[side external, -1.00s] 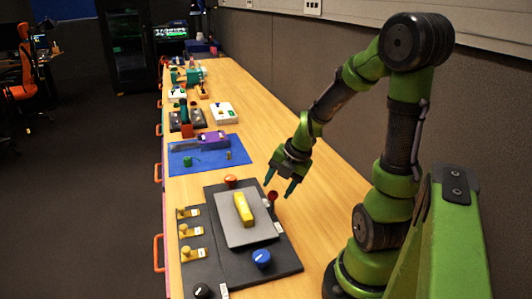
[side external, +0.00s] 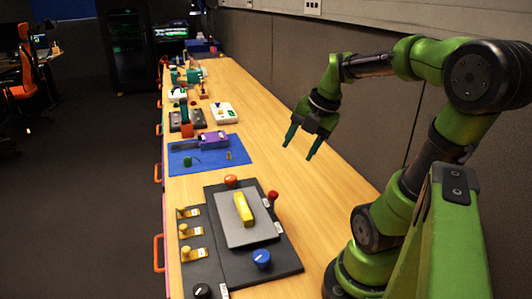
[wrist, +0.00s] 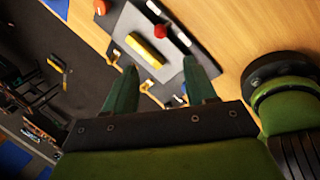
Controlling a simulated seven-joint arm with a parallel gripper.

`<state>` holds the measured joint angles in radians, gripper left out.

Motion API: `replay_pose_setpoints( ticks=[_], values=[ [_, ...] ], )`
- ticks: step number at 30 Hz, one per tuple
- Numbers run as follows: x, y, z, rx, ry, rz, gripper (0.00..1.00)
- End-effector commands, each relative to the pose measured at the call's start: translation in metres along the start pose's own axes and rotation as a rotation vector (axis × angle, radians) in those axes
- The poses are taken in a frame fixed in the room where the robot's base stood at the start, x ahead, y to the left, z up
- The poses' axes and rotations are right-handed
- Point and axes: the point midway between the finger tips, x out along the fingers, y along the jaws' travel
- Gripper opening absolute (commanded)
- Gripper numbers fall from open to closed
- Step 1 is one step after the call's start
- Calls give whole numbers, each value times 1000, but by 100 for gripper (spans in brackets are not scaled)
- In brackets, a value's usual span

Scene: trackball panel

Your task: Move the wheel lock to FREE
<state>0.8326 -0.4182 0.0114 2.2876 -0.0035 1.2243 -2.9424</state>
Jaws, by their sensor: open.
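A dark trackball panel (side external: 275,275) lies on the bench with a grey plate (side external: 235,222) carrying a yellow block (side external: 244,209). A red knob (side external: 273,196) stands at the plate's right edge; it also shows in the wrist view (wrist: 158,31) between two white labels. I cannot read the labels or tell which control is the wheel lock. My gripper (side external: 299,151) is open and empty, raised above the bench beyond the panel, apart from every control. In the wrist view its two fingers (wrist: 162,68) point toward the panel.
A blue mat (side external: 238,155) with a purple device (side external: 214,138) lies beyond. The bench right of the panel is clear.

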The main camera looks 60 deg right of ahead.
Motion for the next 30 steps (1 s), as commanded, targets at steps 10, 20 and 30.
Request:
replay_pose_setpoints(
  ticks=[10, 20, 30],
  values=[
    [31, 25, -30, -174, 111, -98, 56],
    [83, 73, -70, 62, -132, -540, 56],
    [75, 89, -50, 536, -475, -502, 56]
  ],
)
